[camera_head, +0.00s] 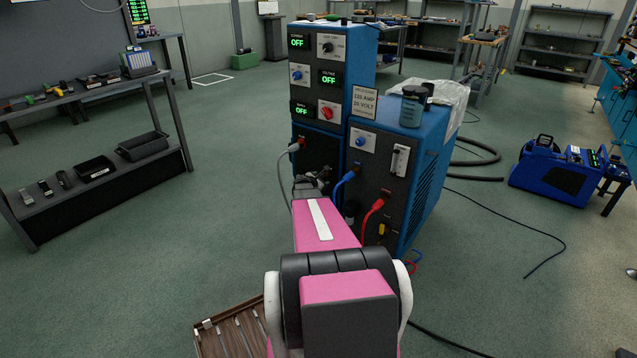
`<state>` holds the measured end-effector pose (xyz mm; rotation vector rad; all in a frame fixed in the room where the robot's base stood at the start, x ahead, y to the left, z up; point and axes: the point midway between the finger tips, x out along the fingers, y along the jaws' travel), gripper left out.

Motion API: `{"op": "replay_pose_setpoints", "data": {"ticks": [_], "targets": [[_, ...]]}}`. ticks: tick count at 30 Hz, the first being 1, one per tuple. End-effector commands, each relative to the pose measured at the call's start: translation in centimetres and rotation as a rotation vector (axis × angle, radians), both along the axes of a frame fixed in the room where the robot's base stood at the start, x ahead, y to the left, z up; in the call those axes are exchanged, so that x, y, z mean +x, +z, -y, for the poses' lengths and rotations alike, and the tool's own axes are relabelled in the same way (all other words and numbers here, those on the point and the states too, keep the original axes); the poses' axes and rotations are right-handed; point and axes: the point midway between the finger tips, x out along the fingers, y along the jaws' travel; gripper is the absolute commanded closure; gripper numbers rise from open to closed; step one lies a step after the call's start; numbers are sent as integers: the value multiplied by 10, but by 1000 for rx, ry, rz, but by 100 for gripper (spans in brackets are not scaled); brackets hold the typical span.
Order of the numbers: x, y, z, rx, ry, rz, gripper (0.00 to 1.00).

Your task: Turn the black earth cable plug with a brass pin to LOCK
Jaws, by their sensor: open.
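The blue welder cabinet (408,172) stands ahead with cable plugs on its black front. A blue plug (347,178) and a red plug (376,205) are seated there with their cables hanging. A small black cylindrical part (351,210) shows low between them, partly behind my pink arm; it may be the black earth plug. I cannot make out its brass pin or a LOCK mark. My gripper (316,180) is open, in front of the taller cabinet's lower black panel and left of the blue plug. Its fingertips are small and dark here, and I see nothing held.
The taller blue cabinet (349,62) has OFF displays and knobs. A grey plug (294,147) with a grey cable is left of my gripper. A jar (412,107) stands on the welder. A brown slatted tray (207,343) lies at lower left.

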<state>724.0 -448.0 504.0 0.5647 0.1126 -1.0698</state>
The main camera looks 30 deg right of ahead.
Motion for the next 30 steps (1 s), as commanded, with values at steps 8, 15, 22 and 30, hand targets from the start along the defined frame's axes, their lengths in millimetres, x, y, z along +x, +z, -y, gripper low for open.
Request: {"op": "replay_pose_setpoints", "data": {"ticks": [8, 15, 22, 30], "targets": [[0, 0, 0, 0, 0, 0, 92], [0, 0, 0, 0, -1, 0, 92], [0, 0, 0, -1, -1, 0, 92], [0, 0, 0, -1, -1, 0, 92]]}}
